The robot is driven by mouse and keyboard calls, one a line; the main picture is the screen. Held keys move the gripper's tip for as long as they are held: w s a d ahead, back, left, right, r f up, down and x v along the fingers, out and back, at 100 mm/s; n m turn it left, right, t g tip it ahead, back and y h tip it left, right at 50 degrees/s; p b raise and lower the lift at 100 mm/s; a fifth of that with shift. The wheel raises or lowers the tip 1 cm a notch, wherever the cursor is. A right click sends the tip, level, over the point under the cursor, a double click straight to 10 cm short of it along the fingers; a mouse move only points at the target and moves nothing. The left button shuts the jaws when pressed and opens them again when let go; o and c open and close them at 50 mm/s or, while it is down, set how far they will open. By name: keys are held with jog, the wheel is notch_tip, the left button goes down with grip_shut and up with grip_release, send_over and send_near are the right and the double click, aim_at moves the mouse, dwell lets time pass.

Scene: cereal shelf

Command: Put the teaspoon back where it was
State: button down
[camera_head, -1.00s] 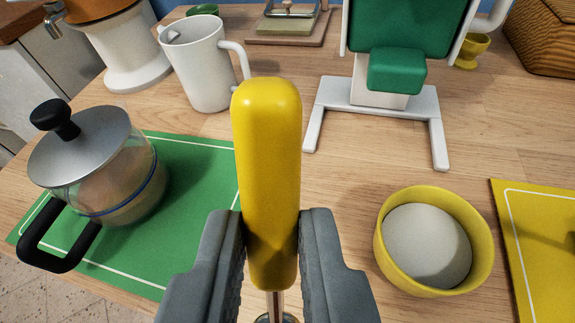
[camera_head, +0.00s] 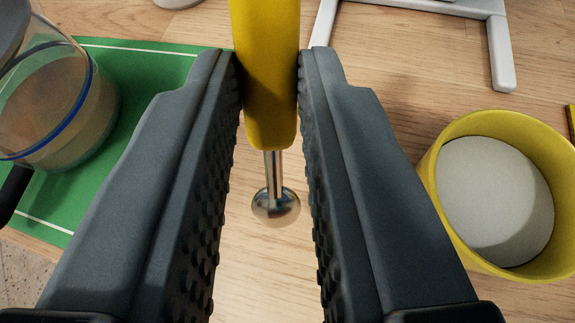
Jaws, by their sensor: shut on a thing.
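The teaspoon has a thick yellow handle (camera_head: 267,75) and a thin metal neck with a small shiny bowl (camera_head: 276,207) at its lower end. My gripper (camera_head: 269,75) is shut on the yellow handle, with one dark ridged jaw on each side. The spoon's bowl hangs between the jaws, over bare wood. I cannot tell whether the bowl touches the table. The top of the handle is cut off by the upper edge of the picture.
A yellow bowl (camera_head: 435,170) with whitish contents stands right of my gripper. A glass pot (camera_head: 60,115) with a blue band stands on a green mat (camera_head: 140,62) at the left. White stand feet (camera_head: 497,50) are at the upper right. Bare wooden table (camera_head: 370,55) lies between.

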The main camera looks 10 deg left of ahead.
aim_at(281, 149)
jog(key=shift+f, duration=1.7)
jog(key=shift+f, duration=0.15)
jog(key=c, duration=1.4)
grip_release()
jog(key=shift+o, duration=0.2)
jog(key=shift+s+r, duration=0.1)
jog(key=shift+r, duration=0.1)
jog(key=v, duration=1.1)
jog(key=shift+s, duration=0.4)
jog(key=shift+r, duration=0.1)
